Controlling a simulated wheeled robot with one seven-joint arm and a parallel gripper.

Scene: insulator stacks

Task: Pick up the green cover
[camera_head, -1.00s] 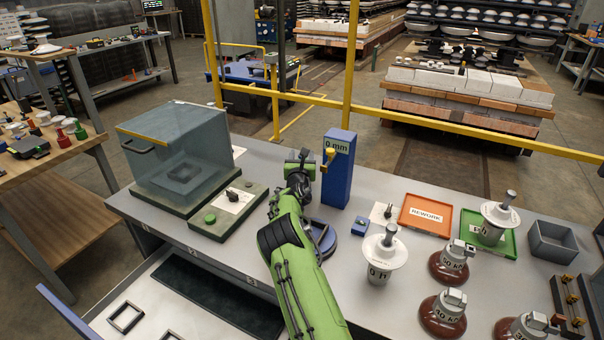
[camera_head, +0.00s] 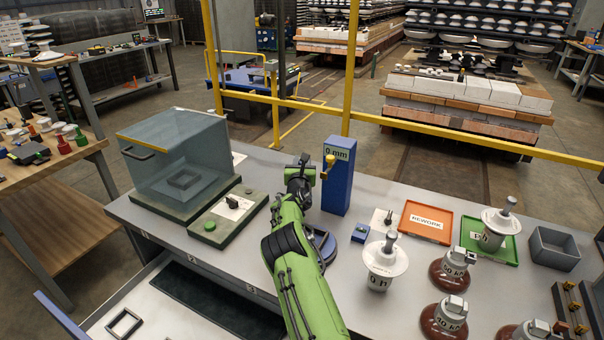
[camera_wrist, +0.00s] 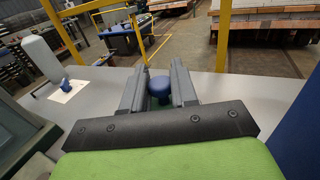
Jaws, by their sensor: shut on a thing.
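My gripper (camera_wrist: 158,78) points away across the bench in the wrist view, with its two grey fingers on either side of a round blue knob (camera_wrist: 159,86). A small dark green patch of the green cover (camera_wrist: 156,103) shows just under the knob. The rest of the cover is hidden behind the fingers and the dark gripper plate. In the head view my gripper (camera_head: 303,168) is above the bench, just left of the blue post; the cover cannot be made out there.
The blue post (camera_head: 339,185) marked 0 mm stands close on the right. A clear case (camera_head: 175,155) is at left beside a green-edged board (camera_head: 228,213). An orange REWORK tray (camera_head: 425,237), a green tray (camera_head: 502,255), insulators and a grey bin (camera_head: 553,248) fill the right side.

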